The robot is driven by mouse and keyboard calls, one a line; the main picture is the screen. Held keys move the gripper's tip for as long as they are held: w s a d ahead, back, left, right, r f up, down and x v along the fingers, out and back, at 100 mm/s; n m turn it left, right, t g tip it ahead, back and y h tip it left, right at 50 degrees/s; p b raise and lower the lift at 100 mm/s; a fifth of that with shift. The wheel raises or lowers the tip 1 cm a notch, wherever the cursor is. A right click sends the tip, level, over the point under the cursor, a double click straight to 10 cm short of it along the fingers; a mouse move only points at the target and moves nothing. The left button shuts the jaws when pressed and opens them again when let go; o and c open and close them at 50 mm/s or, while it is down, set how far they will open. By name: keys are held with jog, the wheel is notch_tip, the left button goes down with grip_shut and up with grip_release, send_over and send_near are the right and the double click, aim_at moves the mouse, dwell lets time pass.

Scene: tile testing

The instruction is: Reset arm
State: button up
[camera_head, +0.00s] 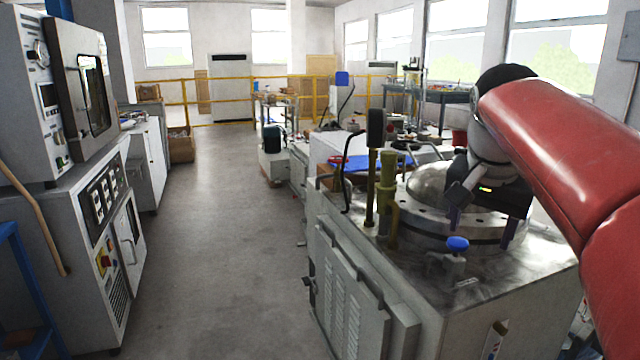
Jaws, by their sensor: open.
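My red arm comes in from the right edge of the head view and bends down at a black and white wrist. My gripper (484,222) hangs at its end, in front of the domed metal lid (432,186) on the grey machine (440,310). Its two dark fingers are apart and I see nothing between them. The gripper covers the right part of the dome. Whether the fingertips touch the machine's round flange cannot be told.
A blue valve knob (458,243) stands on the machine top just below my gripper. Upright pipes and a lever (375,165) rise left of the dome. A tall oven cabinet (75,90) stands at the left. The grey floor (215,240) between is clear. Yellow railings (220,101) cross the back.

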jog(key=s+a+f+n+t+y, duration=0.1)
jog(key=s+a+f+n, duration=0.3)
jog(key=s+f, duration=0.4)
jog(key=s+a+f+n+t, duration=0.1)
jog(key=s+a+f+n, duration=0.3)
jog(key=s+f, duration=0.4)
notch_tip(320, 180, down, 4)
jog(key=shift+s+a+r+y, duration=0.1)
jog(key=shift+s+a+y, duration=0.3)
jog(key=shift+a, duration=0.1)
